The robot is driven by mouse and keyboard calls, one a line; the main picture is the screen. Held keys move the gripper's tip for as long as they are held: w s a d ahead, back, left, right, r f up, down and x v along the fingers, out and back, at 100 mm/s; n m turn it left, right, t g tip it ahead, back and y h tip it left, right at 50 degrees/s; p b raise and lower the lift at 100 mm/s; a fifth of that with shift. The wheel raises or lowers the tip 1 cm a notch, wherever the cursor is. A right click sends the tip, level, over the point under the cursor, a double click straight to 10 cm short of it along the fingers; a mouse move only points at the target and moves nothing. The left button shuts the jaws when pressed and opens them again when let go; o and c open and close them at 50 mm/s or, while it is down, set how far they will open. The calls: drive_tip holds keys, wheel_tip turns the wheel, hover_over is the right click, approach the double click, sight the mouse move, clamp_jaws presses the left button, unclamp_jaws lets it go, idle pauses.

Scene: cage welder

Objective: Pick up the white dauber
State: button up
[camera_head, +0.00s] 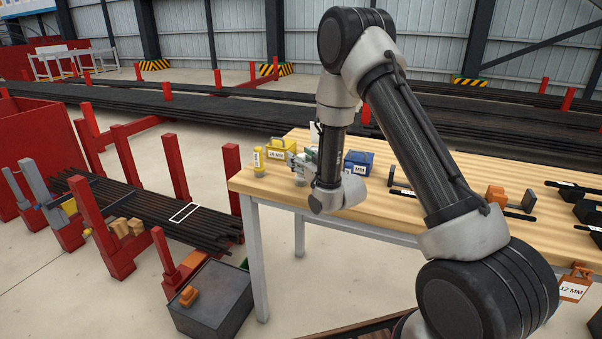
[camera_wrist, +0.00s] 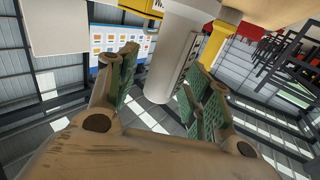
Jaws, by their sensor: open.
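The white dauber (camera_wrist: 160,72) is a white cylinder in the wrist view, between the two fingers of my gripper (camera_wrist: 158,82). The fingers have green pads and are spread apart, with visible space on the left side of the dauber. On the right, a pad overlaps its edge, and I cannot tell whether they touch. In the head view my gripper (camera_head: 301,160) is low over the left end of the wooden table (camera_head: 430,235). There the white dauber is hard to make out beside the gripper.
A yellow dauber (camera_head: 259,160) stands near the table's left edge, and also shows close to the right finger (camera_wrist: 216,42). A yellow box (camera_head: 281,145) and a blue box (camera_head: 361,160) are close to the gripper. Bars and orange clamps (camera_head: 496,194) lie further right.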

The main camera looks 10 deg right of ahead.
clamp_jaws()
wheel_tip(320, 180, up, 10)
idle(0.7)
